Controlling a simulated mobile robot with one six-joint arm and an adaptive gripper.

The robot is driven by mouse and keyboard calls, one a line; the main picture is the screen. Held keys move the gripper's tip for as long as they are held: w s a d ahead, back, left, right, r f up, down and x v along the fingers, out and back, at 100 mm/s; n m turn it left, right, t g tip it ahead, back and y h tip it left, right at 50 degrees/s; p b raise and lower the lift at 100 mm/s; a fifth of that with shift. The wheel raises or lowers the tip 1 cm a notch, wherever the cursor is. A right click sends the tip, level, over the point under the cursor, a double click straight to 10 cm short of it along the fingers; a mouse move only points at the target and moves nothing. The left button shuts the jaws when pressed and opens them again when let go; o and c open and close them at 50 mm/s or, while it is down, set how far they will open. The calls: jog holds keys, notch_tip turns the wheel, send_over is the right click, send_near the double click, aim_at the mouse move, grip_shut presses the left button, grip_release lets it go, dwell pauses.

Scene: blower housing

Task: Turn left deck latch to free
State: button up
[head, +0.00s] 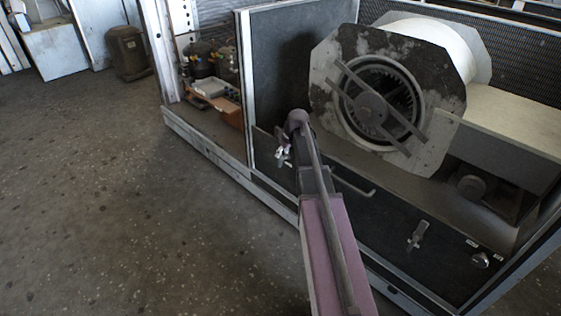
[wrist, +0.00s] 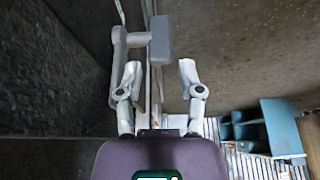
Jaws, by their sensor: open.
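The left deck latch (wrist: 160,40) shows in the wrist view as a grey crank-like piece with a thick block at its end. Its block lies just beyond my fingertips, between them in the picture. My gripper (wrist: 160,72) is open, with one finger on each side and nothing held. The left fingertip is close to the latch's stem; I cannot tell if they touch. In the head view my gripper (head: 283,153) is at the front left of the blower cabinet, and this latch cannot be made out apart from it.
A second latch (head: 418,236) sits on the cabinet's front deck at right, near a round knob (head: 481,260). A bar handle (head: 352,187) is right of my arm. The blower housing (head: 385,95) stands behind. The floor (head: 150,215) at left is clear.

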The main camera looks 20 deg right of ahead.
jog(key=shift+b+x, duration=1.3)
jog(key=shift+x, duration=0.45)
jog(key=shift+c, duration=0.2)
grip_shut()
